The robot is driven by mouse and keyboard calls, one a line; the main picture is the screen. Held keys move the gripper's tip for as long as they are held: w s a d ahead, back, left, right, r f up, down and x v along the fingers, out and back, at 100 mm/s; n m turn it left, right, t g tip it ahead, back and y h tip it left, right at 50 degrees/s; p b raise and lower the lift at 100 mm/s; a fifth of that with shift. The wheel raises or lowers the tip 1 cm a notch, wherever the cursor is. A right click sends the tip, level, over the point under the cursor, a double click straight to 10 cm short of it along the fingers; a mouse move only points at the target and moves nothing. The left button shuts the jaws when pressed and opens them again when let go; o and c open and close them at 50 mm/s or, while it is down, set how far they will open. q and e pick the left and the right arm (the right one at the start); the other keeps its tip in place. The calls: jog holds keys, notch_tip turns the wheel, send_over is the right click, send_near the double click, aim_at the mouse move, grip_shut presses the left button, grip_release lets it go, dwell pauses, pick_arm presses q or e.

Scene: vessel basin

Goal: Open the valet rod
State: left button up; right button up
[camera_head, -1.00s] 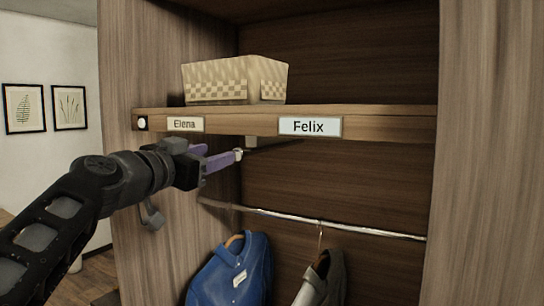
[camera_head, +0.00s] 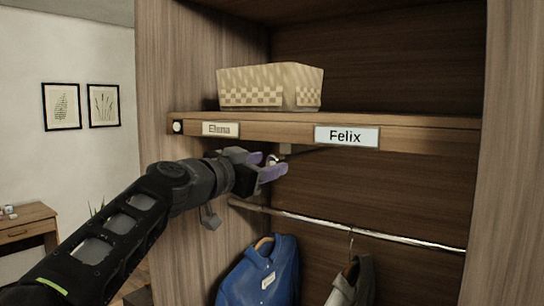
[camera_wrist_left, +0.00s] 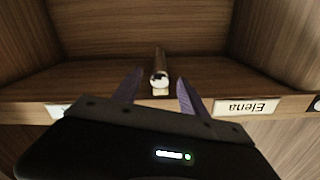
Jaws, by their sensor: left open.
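The valet rod (camera_head: 272,160) is a short metal rod with a bright round end, mounted under the wardrobe shelf. In the left wrist view the valet rod (camera_wrist_left: 160,77) points toward the camera. My left gripper (camera_head: 276,166) is open just under the shelf, with its purple fingers either side of the rod's end. In the wrist view my left gripper (camera_wrist_left: 158,82) shows a gap between each finger and the rod. Part of the rod is hidden behind the fingers in the head view. My right gripper is not in view.
The shelf edge (camera_head: 290,133) with "Elena" (camera_head: 220,129) and "Felix" (camera_head: 346,136) labels runs just above my gripper. A woven basket (camera_head: 270,88) stands on the shelf.

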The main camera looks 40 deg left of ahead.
pick_arm(q)
jog(key=shift+w+p, duration=0.35)
jog(key=shift+w, duration=0.95)
grip_shut()
dwell(0.5)
